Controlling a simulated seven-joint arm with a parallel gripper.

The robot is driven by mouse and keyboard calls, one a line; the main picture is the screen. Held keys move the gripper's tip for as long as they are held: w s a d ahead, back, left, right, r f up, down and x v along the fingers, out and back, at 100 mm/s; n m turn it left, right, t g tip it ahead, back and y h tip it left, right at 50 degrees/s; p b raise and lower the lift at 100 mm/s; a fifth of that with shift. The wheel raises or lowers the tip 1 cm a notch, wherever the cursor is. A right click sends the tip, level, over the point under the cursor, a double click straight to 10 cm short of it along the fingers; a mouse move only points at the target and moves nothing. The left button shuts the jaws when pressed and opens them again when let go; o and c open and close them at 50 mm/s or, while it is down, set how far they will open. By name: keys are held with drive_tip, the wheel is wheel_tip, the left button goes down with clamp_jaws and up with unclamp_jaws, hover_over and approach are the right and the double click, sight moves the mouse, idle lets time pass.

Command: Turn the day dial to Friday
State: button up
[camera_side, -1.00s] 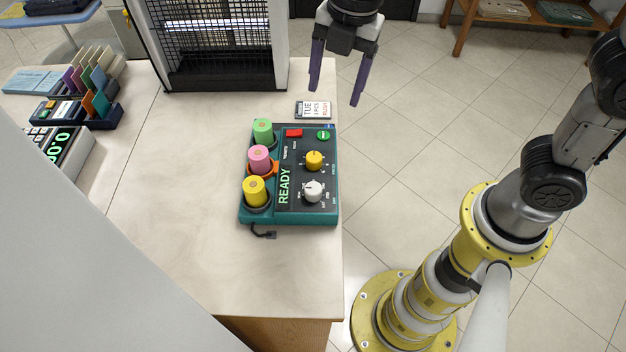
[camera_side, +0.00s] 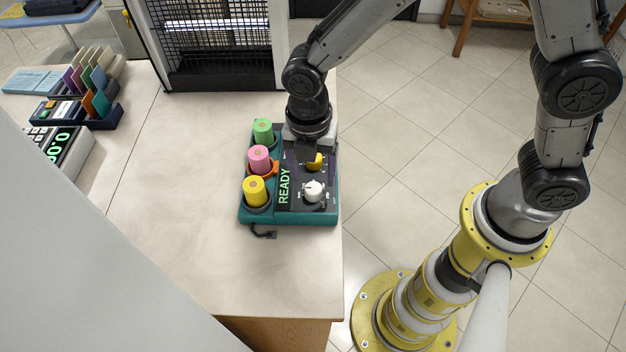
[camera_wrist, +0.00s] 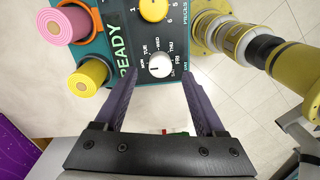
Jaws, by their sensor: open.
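The day dial is a white knob (camera_side: 313,191) on the dark face of the teal tagging machine (camera_side: 318,218). In the wrist view the white knob (camera_wrist: 160,66) has day names printed around it, with THU and FRI on its right side. A small dark mark shows on the knob, apparently toward its left, but I cannot read its day surely. My gripper (camera_side: 303,160) points down over the machine, beside the yellow knob and behind the white one. In the wrist view my gripper (camera_wrist: 158,78) is open and empty, its purple fingers below and either side of the white knob. Contact is not visible.
A yellow numbered knob (camera_wrist: 153,9) sits next to the white one. Yellow (camera_side: 255,191), pink (camera_side: 259,159) and green (camera_side: 263,131) rolls stand on the machine's left. The counter (camera_side: 250,285) in front is clear.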

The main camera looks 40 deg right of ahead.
sight(313, 187)
drive_tip(key=shift+f, duration=1.75)
clamp_jaws()
